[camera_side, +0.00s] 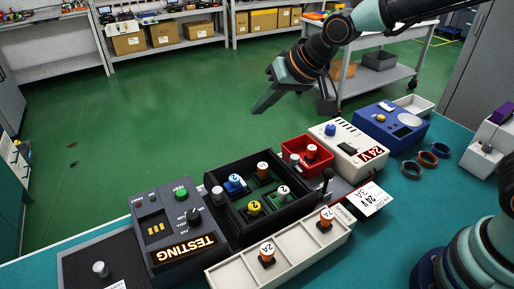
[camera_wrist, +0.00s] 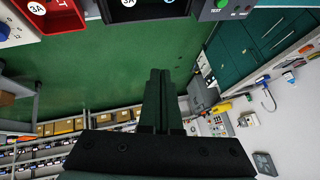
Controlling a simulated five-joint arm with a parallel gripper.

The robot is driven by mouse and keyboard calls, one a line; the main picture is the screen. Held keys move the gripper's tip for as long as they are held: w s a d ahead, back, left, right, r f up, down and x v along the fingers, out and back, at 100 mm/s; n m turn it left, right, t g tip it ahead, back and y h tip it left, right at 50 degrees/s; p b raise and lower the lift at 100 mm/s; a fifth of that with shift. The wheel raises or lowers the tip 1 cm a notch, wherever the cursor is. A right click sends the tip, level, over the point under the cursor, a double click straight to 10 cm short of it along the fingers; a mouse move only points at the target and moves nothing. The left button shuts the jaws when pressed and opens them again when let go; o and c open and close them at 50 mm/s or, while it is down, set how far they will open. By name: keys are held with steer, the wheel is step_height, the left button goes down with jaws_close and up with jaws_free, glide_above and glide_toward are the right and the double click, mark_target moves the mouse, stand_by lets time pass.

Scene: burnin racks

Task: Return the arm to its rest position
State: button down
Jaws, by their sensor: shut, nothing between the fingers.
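My gripper (camera_side: 265,101) is raised in the air above and behind the bench equipment in the side view, with its fingers pointing down to the left. In the wrist view its fingers (camera_wrist: 160,78) are together with nothing between them. It touches nothing that I can see. My arm reaches in from the upper right of the side view.
A black rack (camera_side: 231,228) with several numbered pieces stands on the teal bench, beside a grey testing box (camera_side: 176,262). A white tray (camera_side: 299,252), red bin (camera_side: 293,146), white 24V unit (camera_side: 343,138) and blue unit (camera_side: 390,125) are close by. Air around the gripper is clear.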

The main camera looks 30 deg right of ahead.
steer(key=s+d+r+n+g+h, duration=0.1)
steer(key=s+d+r+h, duration=0.1)
steer(key=s+d, duration=1.2)
steer(key=shift+s+d+h, duration=0.35)
steer(key=shift+d+h, duration=0.05)
steer(key=shift+d, duration=1.35)
stand_by(4.8)
